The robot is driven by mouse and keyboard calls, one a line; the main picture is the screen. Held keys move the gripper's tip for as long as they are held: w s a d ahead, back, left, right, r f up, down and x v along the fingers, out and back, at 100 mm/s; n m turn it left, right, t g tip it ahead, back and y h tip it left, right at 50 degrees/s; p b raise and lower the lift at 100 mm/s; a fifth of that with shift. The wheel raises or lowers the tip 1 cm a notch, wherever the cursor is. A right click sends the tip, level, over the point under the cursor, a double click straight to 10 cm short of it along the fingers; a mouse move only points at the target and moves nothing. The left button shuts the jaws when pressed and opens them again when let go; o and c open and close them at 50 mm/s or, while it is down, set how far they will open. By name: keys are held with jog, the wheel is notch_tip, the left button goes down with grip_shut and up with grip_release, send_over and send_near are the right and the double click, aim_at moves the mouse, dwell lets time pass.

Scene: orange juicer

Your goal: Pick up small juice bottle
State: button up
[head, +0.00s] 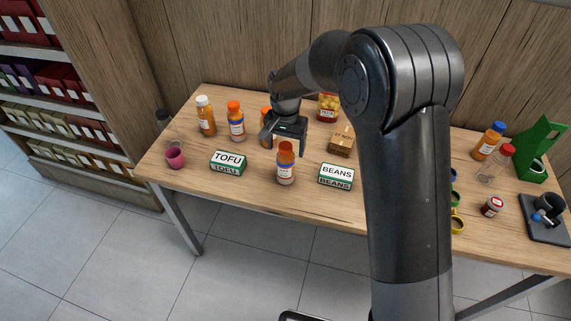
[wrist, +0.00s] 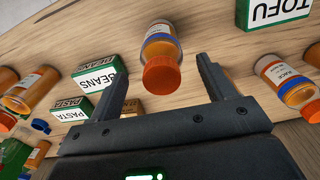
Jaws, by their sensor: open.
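A small juice bottle (head: 286,164) with an orange cap, orange body and blue-and-white label stands upright near the table's front edge, between the TOFU and BEANS boxes. In the wrist view, the same bottle (wrist: 161,50) shows with its cap toward me, ahead of and between the fingers. My gripper (head: 284,142) is open and empty, above and just behind the bottle. In the wrist view, my gripper (wrist: 168,68) has one finger on each side of the cap's line, with visible gaps. Similar orange-capped bottles (head: 236,121) stand farther back; one (head: 266,122) is partly hidden by my gripper.
The TOFU box (head: 228,162) is left of the bottle, the BEANS box (head: 336,176) right. A blue-capped bottle (head: 488,141) and green juicer (head: 540,150) are far right.

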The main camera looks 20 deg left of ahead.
aim_at(286, 163)
notch_tip(286, 163, down, 4)
jog(key=shift+w+r, duration=0.1)
jog(key=shift+c, duration=0.4)
jog(key=c, duration=1.5)
jog(key=shift+r, duration=0.15)
jog(key=shift+c, duration=0.2)
